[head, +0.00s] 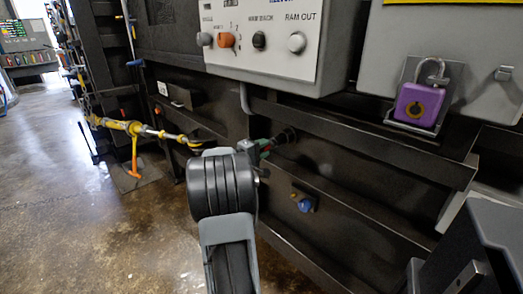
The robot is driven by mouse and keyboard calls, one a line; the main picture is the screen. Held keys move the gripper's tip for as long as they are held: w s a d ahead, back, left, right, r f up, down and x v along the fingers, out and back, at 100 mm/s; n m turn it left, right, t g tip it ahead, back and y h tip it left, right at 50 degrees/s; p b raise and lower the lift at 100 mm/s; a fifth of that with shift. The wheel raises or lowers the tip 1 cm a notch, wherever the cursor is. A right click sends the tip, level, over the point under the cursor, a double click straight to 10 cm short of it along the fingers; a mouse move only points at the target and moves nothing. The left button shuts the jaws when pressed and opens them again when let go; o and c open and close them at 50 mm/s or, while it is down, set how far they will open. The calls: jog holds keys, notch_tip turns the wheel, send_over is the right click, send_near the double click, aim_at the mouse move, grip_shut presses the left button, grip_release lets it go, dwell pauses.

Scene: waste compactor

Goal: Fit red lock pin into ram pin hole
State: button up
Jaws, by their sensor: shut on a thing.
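My gripper (252,150) is mostly hidden behind my dark wrist, and its fingertips show only in part. It is shut on the red lock pin (266,153), of which a small red bit shows beside something green. The pin is in front of the dark compactor side, just left of a dark round opening (290,134) that looks like the ram pin hole. I cannot tell whether the pin's tip touches the opening or is inside it.
A control panel (265,45) with knobs hangs above. A purple padlock (419,104) hangs at right. A dark ledge (365,134) juts out below the panel. A blue knob (305,204) sits low on the side. A yellow tool-like part (130,127) is at left. The floor (90,215) at left is open.

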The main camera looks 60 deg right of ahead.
jog(key=shift+x, duration=0.85)
dwell(0.3)
jog(key=o, duration=1)
jog(key=shift+c, duration=0.4)
jog(key=shift+b+v, duration=0.75)
jog(key=shift+v, duration=0.05)
jog(key=b+v, duration=0.2)
jog(key=v, duration=0.3)
jog(key=shift+w+a, duration=0.1)
jog(key=shift+a, duration=0.1)
